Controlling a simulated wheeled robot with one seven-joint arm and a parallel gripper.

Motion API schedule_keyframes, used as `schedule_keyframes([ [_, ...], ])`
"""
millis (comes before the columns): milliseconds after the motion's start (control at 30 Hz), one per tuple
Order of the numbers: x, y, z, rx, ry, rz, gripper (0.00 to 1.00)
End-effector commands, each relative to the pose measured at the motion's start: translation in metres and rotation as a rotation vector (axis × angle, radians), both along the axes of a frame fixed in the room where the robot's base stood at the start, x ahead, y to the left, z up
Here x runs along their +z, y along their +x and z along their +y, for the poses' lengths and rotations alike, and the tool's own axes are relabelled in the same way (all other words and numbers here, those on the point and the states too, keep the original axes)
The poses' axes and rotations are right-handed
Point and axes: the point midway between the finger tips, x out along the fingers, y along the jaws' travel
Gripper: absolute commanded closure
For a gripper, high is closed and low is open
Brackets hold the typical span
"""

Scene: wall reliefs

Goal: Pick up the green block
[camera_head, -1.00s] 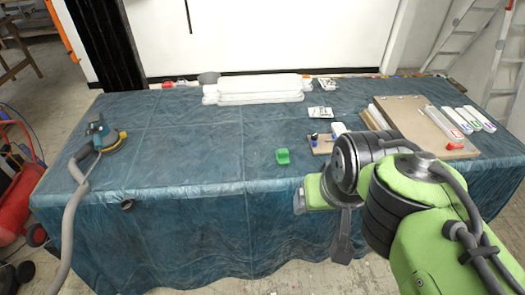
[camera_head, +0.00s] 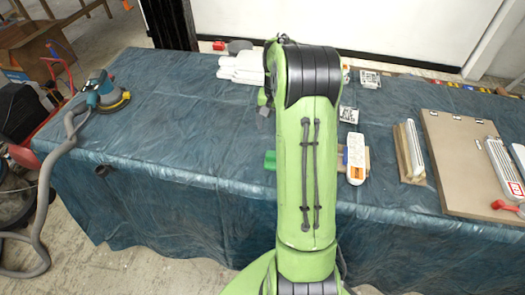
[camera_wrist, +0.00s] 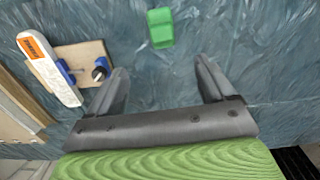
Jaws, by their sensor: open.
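The green block (camera_head: 270,160) lies on the blue-covered table, partly hidden behind my arm in the head view. In the wrist view the green block (camera_wrist: 160,28) lies at the top middle, just beyond the fingertips and between their lines. My gripper (camera_wrist: 163,72) is open, with its two dark fingers apart and nothing between them. In the head view my arm hides most of my gripper.
A wooden board (camera_wrist: 82,55) with a white-and-orange tool (camera_wrist: 48,66) and a blue clamp lies left of my gripper in the wrist view. White rolls (camera_head: 242,68), a sander (camera_head: 103,92) and a large brown board (camera_head: 455,165) also lie on the table (camera_head: 180,130).

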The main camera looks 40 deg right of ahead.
Motion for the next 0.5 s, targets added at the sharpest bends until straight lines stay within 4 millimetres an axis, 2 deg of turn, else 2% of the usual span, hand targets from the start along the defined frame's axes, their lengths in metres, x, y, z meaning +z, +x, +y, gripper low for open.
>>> schedule_keyframes([
  [67, -0.010, 0.000, -0.001, -0.002, 0.002, 0.002, 0.17],
  [400, -0.091, -0.001, 0.001, -0.001, 0.003, 0.003, 0.17],
  [500, -0.104, 0.000, 0.001, 0.000, 0.002, 0.001, 0.17],
])
